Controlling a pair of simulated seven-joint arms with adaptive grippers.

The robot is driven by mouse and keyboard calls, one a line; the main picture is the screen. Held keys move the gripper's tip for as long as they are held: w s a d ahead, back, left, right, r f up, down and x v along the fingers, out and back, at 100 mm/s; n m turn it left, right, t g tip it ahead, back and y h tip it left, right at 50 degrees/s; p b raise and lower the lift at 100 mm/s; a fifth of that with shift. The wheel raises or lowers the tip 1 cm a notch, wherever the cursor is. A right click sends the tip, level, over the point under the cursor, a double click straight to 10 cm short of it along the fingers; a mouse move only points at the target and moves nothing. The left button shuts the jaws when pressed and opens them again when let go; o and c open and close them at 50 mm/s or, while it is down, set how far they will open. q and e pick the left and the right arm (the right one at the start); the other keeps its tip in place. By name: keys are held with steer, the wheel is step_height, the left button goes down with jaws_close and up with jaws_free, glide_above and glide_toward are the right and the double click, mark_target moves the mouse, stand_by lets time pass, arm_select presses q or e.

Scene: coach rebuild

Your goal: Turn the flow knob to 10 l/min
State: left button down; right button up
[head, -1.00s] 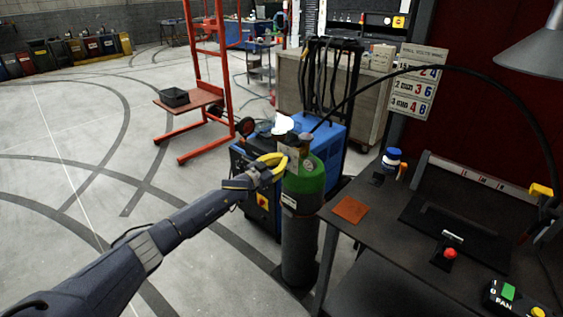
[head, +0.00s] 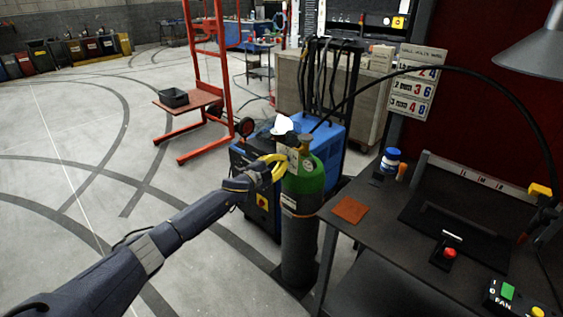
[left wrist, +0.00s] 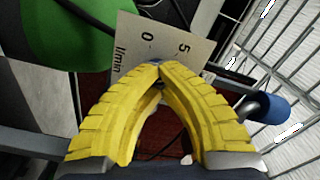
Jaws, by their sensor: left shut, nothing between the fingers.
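The flow dial plate (left wrist: 184,38) is a pale panel marked 0, 5 and l/min, beside the green cylinder shoulder in the left wrist view. My left gripper (left wrist: 158,70) has yellow fingers shut tip to tip with nothing held, their tips in front of the plate's lower edge. The knob is not clearly visible; a small blue spot shows by the fingertips. I cannot tell whether they touch anything. In the head view, my left gripper (head: 284,160) is at the top of the gas cylinder (head: 304,180), which has a green shoulder and grey body. My right gripper is not in view.
A blue machine (head: 325,135) stands behind the cylinder. A dark workbench (head: 385,225) is close on the right, with an orange pad (head: 350,209) and a red button (head: 450,253). A black hose arches over the bench. Open floor lies left.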

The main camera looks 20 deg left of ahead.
arm_select(q)
steer(key=shift+s+d+f+m, duration=0.15)
steer(key=shift+d+m, duration=0.1)
steer(key=shift+m, duration=0.5)
steer(key=shift+s+d+f+m, duration=0.1)
steer(key=shift+d+f+m, duration=0.1)
steer(key=shift+m, duration=0.6)
steer(key=shift+s+d+f+m, duration=0.15)
steer(key=shift+d+m, duration=0.1)
steer(key=shift+m, duration=0.5)
steer(key=shift+w, duration=0.1)
steer(key=c, duration=1.8)
jaws_free()
steer(key=shift+c, duration=0.2)
steer(key=o, duration=0.4)
steer(key=shift+w+r, duration=0.1)
steer(key=shift+r, duration=0.05)
steer(key=o, duration=0.4)
steer(key=shift+a+r, duration=0.1)
steer(key=shift+a, duration=0.2)
steer(key=shift+a, duration=0.1)
steer(key=v, duration=1.1)
steer(key=shift+s, duration=0.4)
